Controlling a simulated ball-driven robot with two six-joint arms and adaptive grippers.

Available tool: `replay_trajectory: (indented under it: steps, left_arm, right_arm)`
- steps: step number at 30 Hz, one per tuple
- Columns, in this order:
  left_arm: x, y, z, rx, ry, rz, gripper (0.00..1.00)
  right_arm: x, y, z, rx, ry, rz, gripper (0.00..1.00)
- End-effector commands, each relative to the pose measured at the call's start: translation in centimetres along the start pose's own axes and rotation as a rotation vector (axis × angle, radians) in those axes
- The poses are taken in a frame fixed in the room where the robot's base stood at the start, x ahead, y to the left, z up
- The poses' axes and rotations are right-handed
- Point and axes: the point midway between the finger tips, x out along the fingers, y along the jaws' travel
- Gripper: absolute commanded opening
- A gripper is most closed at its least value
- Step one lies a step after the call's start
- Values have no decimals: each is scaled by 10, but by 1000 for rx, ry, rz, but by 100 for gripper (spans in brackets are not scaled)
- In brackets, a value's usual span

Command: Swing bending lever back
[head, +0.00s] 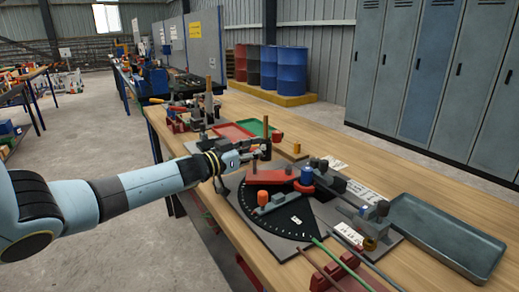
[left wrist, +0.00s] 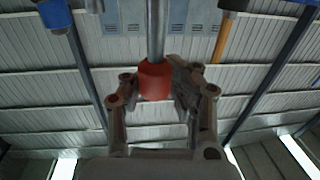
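The bender's red bending lever (head: 277,175) lies across the black, marked disc (head: 283,216) on the bench. My left gripper (head: 262,152) comes in from the left at the lever's far left side, above the disc's edge. In the left wrist view, a grey upright rod with a red grip (left wrist: 155,80) stands between the two fingers of my left gripper (left wrist: 158,88). The fingers look closed in on the red grip from both sides; the left contact is dim. In the head view the hand partly hides this handle. My right gripper does not show.
A grey tray (head: 447,235) stands at the right of the bench. A green rod (head: 341,262) sticks out in front of the disc. Red and green trays (head: 254,127) and tools lie beyond my gripper. Bare wood lies behind the bender.

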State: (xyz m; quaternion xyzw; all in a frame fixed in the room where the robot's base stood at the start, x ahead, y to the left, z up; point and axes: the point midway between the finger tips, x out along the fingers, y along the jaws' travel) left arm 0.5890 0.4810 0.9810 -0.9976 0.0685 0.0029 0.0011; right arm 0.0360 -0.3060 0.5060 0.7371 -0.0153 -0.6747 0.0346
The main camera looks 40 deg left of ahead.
Motion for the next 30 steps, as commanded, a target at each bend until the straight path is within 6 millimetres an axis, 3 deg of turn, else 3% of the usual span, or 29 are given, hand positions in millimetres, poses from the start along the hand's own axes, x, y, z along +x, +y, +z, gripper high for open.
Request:
replay_trajectory:
  steps: [1, 8, 20, 30]
  left_arm:
    - [-1, -3, -1, 2, -3, -4, 18]
    - [0, -1, -1, 2, 0, -1, 48]
    - [-9, 0, 0, 3, 1, 3, 49]
    - [-78, -1, 1, 2, -5, 3, 49]
  right_arm:
    - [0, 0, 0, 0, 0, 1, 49]
    - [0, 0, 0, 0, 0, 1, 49]
    - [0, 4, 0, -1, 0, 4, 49]
    - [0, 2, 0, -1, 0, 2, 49]
